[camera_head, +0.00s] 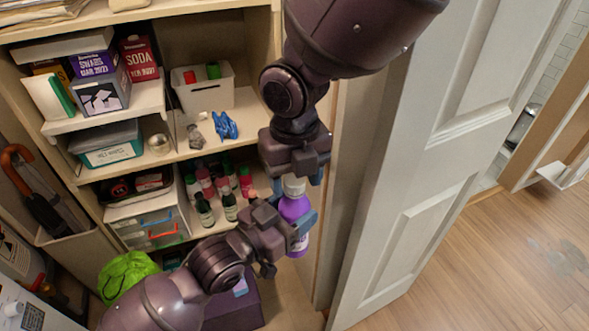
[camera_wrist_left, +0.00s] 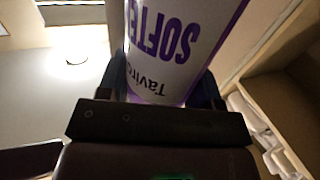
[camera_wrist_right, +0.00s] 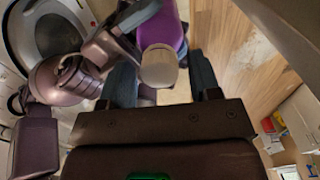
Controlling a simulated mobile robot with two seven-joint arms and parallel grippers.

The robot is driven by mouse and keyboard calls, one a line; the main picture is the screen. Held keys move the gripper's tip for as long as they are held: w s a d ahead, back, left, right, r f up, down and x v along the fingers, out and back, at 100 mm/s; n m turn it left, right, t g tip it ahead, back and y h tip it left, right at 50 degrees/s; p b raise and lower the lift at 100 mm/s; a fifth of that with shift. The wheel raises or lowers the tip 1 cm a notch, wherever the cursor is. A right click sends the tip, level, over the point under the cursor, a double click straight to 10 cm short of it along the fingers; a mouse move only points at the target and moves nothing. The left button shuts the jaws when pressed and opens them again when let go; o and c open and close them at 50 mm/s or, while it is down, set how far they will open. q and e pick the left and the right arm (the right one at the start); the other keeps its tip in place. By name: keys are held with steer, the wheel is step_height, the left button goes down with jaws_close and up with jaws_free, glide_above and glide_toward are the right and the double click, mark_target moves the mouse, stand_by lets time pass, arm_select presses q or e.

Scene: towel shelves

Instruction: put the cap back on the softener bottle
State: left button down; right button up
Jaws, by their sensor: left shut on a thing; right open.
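The purple softener bottle (camera_head: 294,209) stands roughly upright in the air in front of the shelves. My left gripper (camera_head: 297,232) is shut on its body; the white label with purple letters fills the left wrist view (camera_wrist_left: 185,45). A whitish cap (camera_head: 293,187) sits at the bottle's top and also shows in the right wrist view (camera_wrist_right: 159,66). My right gripper (camera_head: 294,181) is open above, with its blue fingers on either side of the cap. Whether the fingers touch the cap, or how firmly it is seated, I cannot tell.
A shelf unit (camera_head: 190,153) with boxes, a white bin (camera_head: 205,92) and several small bottles stands behind and left. A white door (camera_head: 425,165) stands close on the right. A purple box (camera_head: 235,305) and green bag (camera_head: 125,275) lie low. Open wood floor (camera_head: 480,265) is at right.

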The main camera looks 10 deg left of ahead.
steer(key=c, duration=0.9)
steer(key=o, duration=1)
steer(key=shift+c, duration=0.2)
steer(key=shift+r, duration=0.1)
steer(key=shift+r, duration=2.2)
steer(key=shift+o, duration=0.5)
